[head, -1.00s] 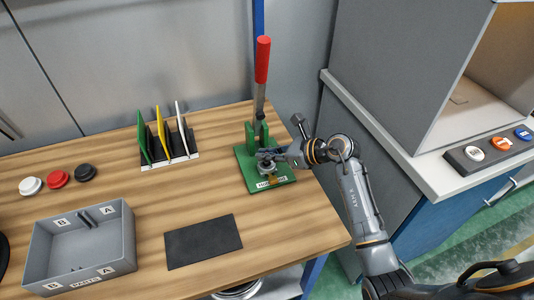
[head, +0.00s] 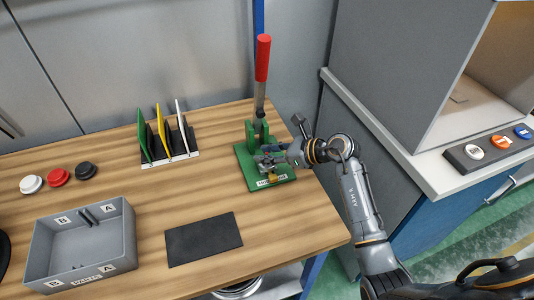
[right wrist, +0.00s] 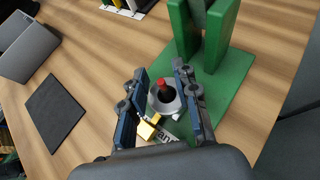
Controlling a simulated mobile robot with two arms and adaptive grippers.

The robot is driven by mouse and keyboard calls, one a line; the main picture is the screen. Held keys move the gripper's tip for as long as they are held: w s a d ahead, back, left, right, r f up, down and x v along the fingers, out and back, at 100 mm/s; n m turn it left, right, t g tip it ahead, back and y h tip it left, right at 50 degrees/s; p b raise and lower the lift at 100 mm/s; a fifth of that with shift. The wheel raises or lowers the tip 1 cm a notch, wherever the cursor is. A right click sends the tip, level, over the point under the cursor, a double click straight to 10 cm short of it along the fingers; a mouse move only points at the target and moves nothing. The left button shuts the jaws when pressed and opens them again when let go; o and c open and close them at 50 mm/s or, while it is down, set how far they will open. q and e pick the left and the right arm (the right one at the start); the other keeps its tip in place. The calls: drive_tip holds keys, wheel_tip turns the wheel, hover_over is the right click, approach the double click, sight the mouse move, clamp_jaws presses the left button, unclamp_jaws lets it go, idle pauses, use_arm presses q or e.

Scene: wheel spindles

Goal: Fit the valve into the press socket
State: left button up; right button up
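The green press (head: 242,161) stands near the table's right end, its red-handled lever (head: 262,60) upright. In the right wrist view, the press socket shows as a light grey ring (right wrist: 156,106) with a dark centre. A small red-tipped piece, apparently the valve (right wrist: 161,86), stands in or over that centre; how deep it sits is unclear. My right gripper (right wrist: 160,72) is open, with a finger on each side of the ring and visible gaps. In the head view the right gripper (head: 264,157) covers most of the socket. My left gripper is not in view.
A brass-coloured block (right wrist: 147,129) sits beside the ring near the press label. A grey parts bin (head: 130,240), dark mat (head: 203,240), rack with coloured plates (head: 168,160) and round buttons (head: 58,177) lie left. The wood between press and mat is clear.

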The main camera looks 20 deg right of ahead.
drive_tip(key=b+v, duration=0.1)
drive_tip(key=v, duration=1.1)
drive_tip(key=shift+b, duration=0.3)
drive_tip(key=shift+f, duration=0.1)
